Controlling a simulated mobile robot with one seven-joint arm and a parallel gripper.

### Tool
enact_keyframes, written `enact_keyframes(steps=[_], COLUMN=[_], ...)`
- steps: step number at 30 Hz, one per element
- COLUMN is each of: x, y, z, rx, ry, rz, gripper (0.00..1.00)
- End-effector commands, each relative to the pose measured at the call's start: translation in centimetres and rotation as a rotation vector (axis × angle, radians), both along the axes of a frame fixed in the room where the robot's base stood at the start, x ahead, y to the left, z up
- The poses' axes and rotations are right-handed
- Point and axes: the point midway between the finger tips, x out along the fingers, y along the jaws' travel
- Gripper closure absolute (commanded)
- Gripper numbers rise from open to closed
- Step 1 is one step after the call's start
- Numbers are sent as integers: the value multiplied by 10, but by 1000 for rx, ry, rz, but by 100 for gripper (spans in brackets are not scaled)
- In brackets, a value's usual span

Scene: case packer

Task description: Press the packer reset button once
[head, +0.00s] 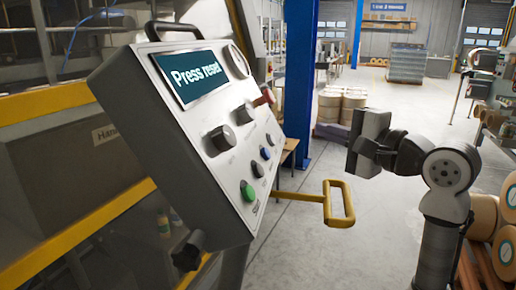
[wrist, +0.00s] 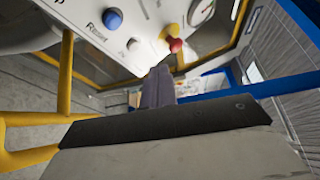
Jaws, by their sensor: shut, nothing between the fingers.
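The packer control panel (head: 222,125) stands tilted at the left centre of the head view, and its screen (head: 187,77) reads "Press reset". The blue button (head: 265,153) is on its lower right part. In the wrist view the blue button (wrist: 112,18) has the label "Reset" beside it, near the top edge. My gripper (head: 368,140) is to the right of the panel in the head view, clear of it. In the wrist view my gripper (wrist: 158,74) is shut and empty, its tips below and right of the blue button. No contact with the button shows.
A green button (head: 247,191) and a black one (head: 257,170) sit below the blue button, a white one (head: 269,139) above. A red knob (wrist: 173,44) is near my fingertips in the wrist view. A yellow handle bar (head: 335,203) juts out below the panel.

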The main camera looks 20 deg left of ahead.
Motion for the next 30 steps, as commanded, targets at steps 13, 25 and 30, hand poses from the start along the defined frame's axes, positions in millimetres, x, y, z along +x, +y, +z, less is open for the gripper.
enact_keyframes(steps=[13,25,30], x=[0,-6,-10], y=[0,29,49], z=[0,-22,-34], rx=[1,-2,-1], ry=[0,-4,-3], rz=[0,1,0], gripper=[100,100,100])
